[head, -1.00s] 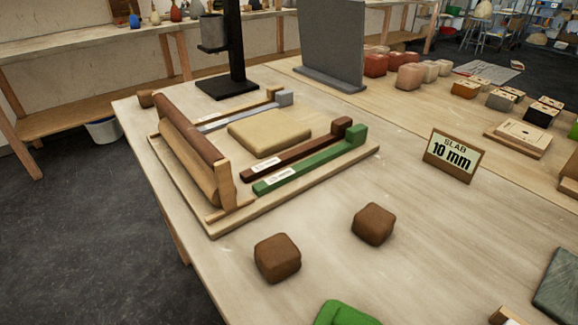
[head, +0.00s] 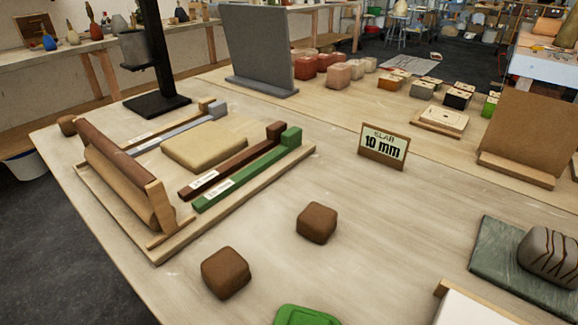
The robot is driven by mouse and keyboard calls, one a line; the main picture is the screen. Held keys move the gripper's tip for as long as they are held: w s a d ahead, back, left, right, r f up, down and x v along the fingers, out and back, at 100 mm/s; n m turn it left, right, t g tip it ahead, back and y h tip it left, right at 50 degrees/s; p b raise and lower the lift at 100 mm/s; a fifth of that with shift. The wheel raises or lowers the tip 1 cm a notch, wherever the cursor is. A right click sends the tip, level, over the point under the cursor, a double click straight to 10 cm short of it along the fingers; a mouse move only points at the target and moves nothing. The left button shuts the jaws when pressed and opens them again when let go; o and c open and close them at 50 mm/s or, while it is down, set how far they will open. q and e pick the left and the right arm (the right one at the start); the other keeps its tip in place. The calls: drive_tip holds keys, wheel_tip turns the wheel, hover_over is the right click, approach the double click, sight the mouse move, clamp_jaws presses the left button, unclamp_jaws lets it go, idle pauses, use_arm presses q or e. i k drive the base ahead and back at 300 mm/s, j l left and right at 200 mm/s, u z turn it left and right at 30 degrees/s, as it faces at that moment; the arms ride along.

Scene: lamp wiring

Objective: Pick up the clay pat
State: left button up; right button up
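A pale beige, flat, rounded clay pat (head: 204,146) lies on a wooden board (head: 240,188) at the left of the table. A wooden roller (head: 117,175) stands in its frame at the board's left end. Brown and grey strips (head: 232,162) (head: 175,132) lie on either side of the pat, with a green strip (head: 245,172) beyond the brown one, nearest the front. Neither of my grippers shows in the head view.
Two brown blocks (head: 226,272) (head: 317,222) and a green object (head: 305,315) lie in front of the board. A "SLAB 10 mm" sign (head: 384,146) stands right of it. A striped grey lump (head: 549,256) rests on a slate-coloured slab (head: 500,262). Bare table lies between.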

sight(225, 272)
drive_tip(key=z, duration=1.65)
drive_tip(key=u, duration=1.95)
drive_tip(key=i+j+z, duration=0.15)
drive_tip(key=j+z, duration=0.15)
drive_tip(key=j, duration=0.25)
drive_tip(key=i+j+z, duration=0.1)
drive_tip(key=j+z, duration=0.2)
drive_tip(key=j, duration=0.25)
